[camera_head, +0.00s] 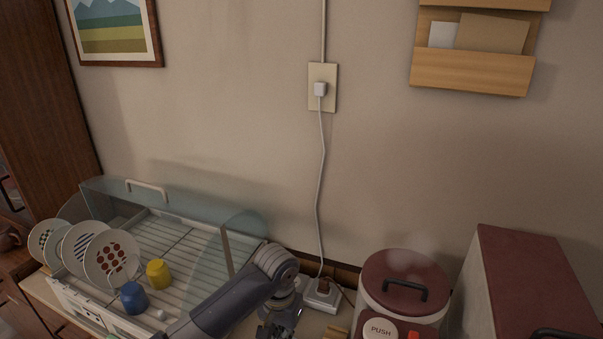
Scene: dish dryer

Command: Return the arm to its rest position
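My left arm (225,307) comes in from the bottom edge, left of centre, and bends down at a grey joint in front of the dish dryer's right end. My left gripper (272,331) points down at the bottom edge. Its fingertips are cut off by the frame, so I cannot tell whether it is open or shut. My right arm and gripper are not in view. The dish dryer (205,270) has its clear cover (185,205) raised at the back. Several plates (110,258), a blue cup (134,298) and a yellow cup (158,273) are in its rack.
A power strip (322,293) lies right of my arm, below a wall outlet (322,87). A pot with a dark red lid (404,283) and a dark red box (535,285) stand at the right. A brown cabinet (40,90) is at the left.

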